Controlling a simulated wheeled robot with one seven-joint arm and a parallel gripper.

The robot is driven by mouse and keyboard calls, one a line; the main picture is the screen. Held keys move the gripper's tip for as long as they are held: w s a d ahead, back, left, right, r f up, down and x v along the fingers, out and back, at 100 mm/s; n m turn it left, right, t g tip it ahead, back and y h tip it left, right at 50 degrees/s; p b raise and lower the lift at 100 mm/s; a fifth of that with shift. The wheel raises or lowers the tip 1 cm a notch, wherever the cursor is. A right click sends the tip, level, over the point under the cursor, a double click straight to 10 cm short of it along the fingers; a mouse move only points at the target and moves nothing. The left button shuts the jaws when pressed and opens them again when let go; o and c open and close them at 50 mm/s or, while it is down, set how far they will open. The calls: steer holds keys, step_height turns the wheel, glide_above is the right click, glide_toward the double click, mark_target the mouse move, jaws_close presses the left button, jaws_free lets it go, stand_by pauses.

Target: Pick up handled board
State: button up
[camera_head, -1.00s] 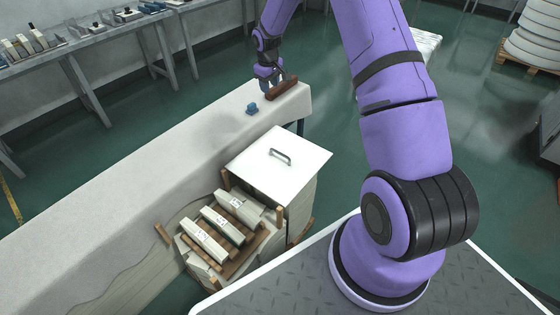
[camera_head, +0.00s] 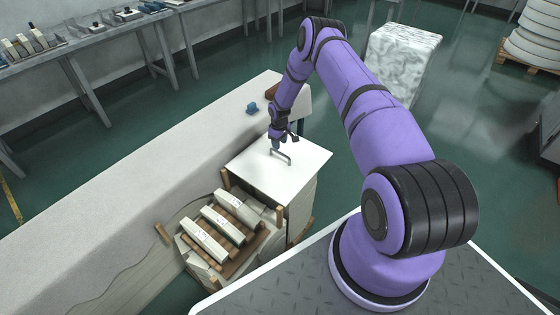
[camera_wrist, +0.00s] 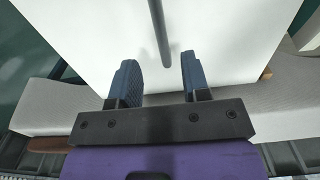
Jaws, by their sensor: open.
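The handled board is a flat white board (camera_head: 300,172) lying on top of a pale block-like stack beside the long table. A grey bar handle (camera_head: 284,158) stands on its upper face. In the wrist view the white board (camera_wrist: 225,40) fills the upper middle, and the handle (camera_wrist: 159,35) runs down toward the space between my fingers. My gripper (camera_head: 279,144) is above the board, close to the handle's far end. In the wrist view my gripper (camera_wrist: 160,75) has its two blue fingers apart, with nothing held between them.
The long pale table (camera_head: 130,185) lies beside the board, with a small blue object (camera_head: 252,107) and a brown block (camera_head: 273,90) near its far end. A crate with several wrapped bars (camera_head: 220,230) stands in front. A marbled white block (camera_head: 402,58) stands behind.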

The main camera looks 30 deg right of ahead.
mark_target(280, 153)
steer(key=shift+s+f, duration=0.15)
steer(key=shift+f, duration=1.6)
steer(key=shift+s+f, duration=0.1)
steer(key=shift+f, duration=1.6)
jaws_close()
